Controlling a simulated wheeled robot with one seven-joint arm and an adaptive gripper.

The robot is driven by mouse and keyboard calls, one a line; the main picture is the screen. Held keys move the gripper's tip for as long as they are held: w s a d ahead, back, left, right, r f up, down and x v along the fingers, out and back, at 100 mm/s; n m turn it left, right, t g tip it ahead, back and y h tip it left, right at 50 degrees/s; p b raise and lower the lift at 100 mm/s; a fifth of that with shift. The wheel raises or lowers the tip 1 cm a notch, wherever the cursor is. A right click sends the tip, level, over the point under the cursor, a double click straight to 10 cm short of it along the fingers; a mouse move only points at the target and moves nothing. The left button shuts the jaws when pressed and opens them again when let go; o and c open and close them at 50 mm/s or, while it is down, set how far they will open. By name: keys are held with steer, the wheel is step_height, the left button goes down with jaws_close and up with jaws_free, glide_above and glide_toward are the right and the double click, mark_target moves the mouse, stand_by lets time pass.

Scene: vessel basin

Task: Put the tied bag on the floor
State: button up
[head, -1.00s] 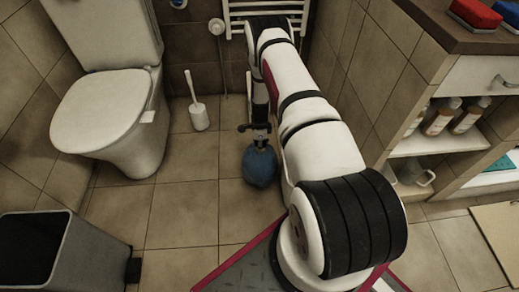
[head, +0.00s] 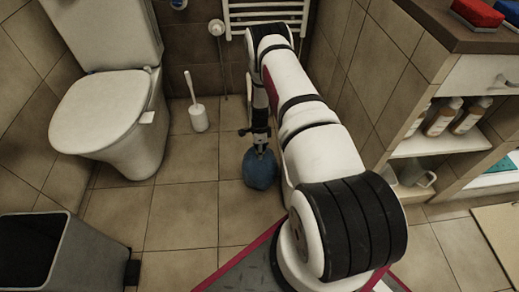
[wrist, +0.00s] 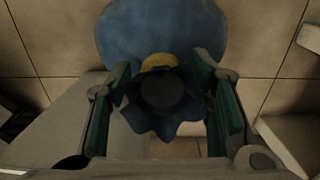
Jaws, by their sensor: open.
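The tied bag (head: 261,170) is a round blue bag on the tiled floor, between the toilet and my arm in the head view. In the wrist view the bag (wrist: 160,35) fills the top middle, with a yellow tie (wrist: 160,62) and a ruffled blue top (wrist: 165,130). My gripper (head: 260,147) is just above the bag. In the wrist view my gripper (wrist: 163,95) is open, with one green-padded finger on each side of the bag's neck. Gaps show between the fingers and the neck. The bag's underside is hidden.
A grey bin (head: 90,255) stands front left, its inside dark. A white toilet (head: 105,115) and a toilet brush (head: 198,115) are behind. A shelf unit (head: 440,145) with bottles is on the right. Floor tiles (head: 180,215) left of the bag are clear.

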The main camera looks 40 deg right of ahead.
step_height(320, 180, up, 12)
steer(key=p, duration=0.3)
steer(key=shift+p, duration=0.4)
steer(key=a+r+n, duration=0.3)
steer(key=r, duration=0.7)
steer(key=a+r+n, duration=0.2)
steer(key=a+r, duration=0.2)
steer(key=r, duration=0.6)
steer(key=a+r+n, duration=0.3)
steer(key=r, duration=0.6)
steer(key=s+a+r+n, duration=0.4)
steer(key=s+a+r, duration=0.15)
steer(key=r, duration=0.55)
steer(key=s+a+r+n, duration=0.3)
steer(key=s+a+r, duration=0.15)
steer(key=s, duration=0.35)
steer(key=s+a+r+n, duration=0.3)
steer(key=s+r, duration=0.3)
steer(key=s, duration=0.1)
steer(key=s+a+n, duration=0.2)
steer(key=s+n, duration=0.4)
steer(key=s, duration=1)
steer(key=shift+s+a+n, duration=0.25)
steer(key=shift+s+n, duration=0.1)
steer(key=shift+n, duration=0.05)
